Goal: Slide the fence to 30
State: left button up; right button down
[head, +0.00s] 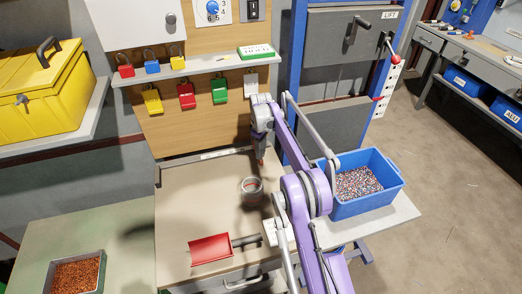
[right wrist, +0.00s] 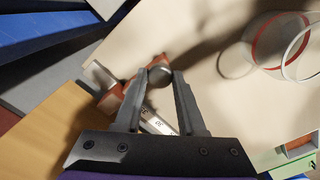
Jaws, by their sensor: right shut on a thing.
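The fence (right wrist: 130,98) is a red-orange piece with a round grey knob (right wrist: 160,75), in the right wrist view. It sits at a pale scale strip (right wrist: 155,124) with dark marks; part of the strip is hidden by my fingers, and I cannot read the fence's setting. My right gripper (right wrist: 160,80) is shut on the knob, one finger on each side. In the head view my right gripper (head: 261,157) points down at the bench's back edge, with a bit of red at its tip. The scale strip (head: 215,154) runs along that edge. My left gripper is not in view.
A clear jar (head: 251,186) stands in front of my right gripper. A red scoop (head: 210,249) lies near the bench front. A blue crate (head: 395,184) of granules stands at right. The bench's left middle is clear.

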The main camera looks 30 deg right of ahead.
jog(key=a, duration=0.3)
jog(key=w+a, duration=0.1)
jog(key=a, duration=0.2)
jog(key=w+a, duration=0.1)
jog(key=a, duration=0.2)
jog(key=shift+w+a+p, duration=0.15)
jog(key=shift+a+p, duration=0.25)
jog(key=c, duration=0.5)
grip_release()
notch_tip(320, 180, up, 11)
jog(key=p, duration=0.1)
